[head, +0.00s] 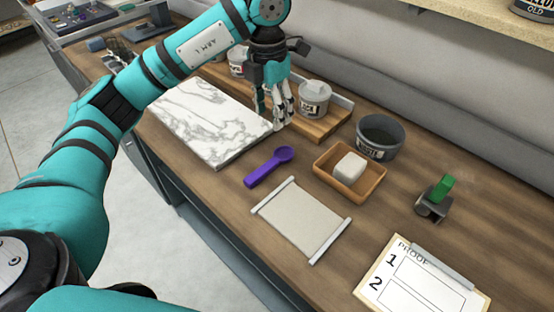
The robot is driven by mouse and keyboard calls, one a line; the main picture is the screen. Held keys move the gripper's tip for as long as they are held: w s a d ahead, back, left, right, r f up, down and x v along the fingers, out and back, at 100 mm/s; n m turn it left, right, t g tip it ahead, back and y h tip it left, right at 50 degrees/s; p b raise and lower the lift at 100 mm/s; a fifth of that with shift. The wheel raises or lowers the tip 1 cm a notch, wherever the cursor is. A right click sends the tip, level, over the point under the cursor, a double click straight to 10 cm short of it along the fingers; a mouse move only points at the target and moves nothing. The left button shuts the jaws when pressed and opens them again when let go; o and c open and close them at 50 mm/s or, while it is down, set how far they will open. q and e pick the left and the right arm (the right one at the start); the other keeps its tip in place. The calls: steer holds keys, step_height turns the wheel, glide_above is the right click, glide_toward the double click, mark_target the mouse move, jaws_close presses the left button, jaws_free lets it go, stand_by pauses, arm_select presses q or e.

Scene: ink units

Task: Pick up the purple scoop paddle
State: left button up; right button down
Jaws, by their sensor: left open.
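The purple scoop paddle (268,167) lies flat on the wooden bench. Its round scoop end points up and right, its handle down and left. My left gripper (274,112) is open and points down. In the picture it is above the paddle, over the gap between the marble slab and the wooden board with jars. It is apart from the paddle and holds nothing that I can see. My right gripper is not in view.
A marble slab (205,120) lies left of the paddle. A rolled-end sheet (300,222) lies below. Bare bench surrounds the paddle.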

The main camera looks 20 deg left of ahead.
arm_select(q)
steer(key=p, duration=0.2)
glide_above(269, 164)
step_height(269, 164, down, 12)
steer(key=shift+r, duration=0.15)
step_height(269, 164, down, 4)
steer(key=shift+f+p, duration=0.1)
steer(key=shift+p, duration=1.05)
steer(key=shift+f, duration=0.55)
steer(key=shift+c, duration=0.9)
jaws_close()
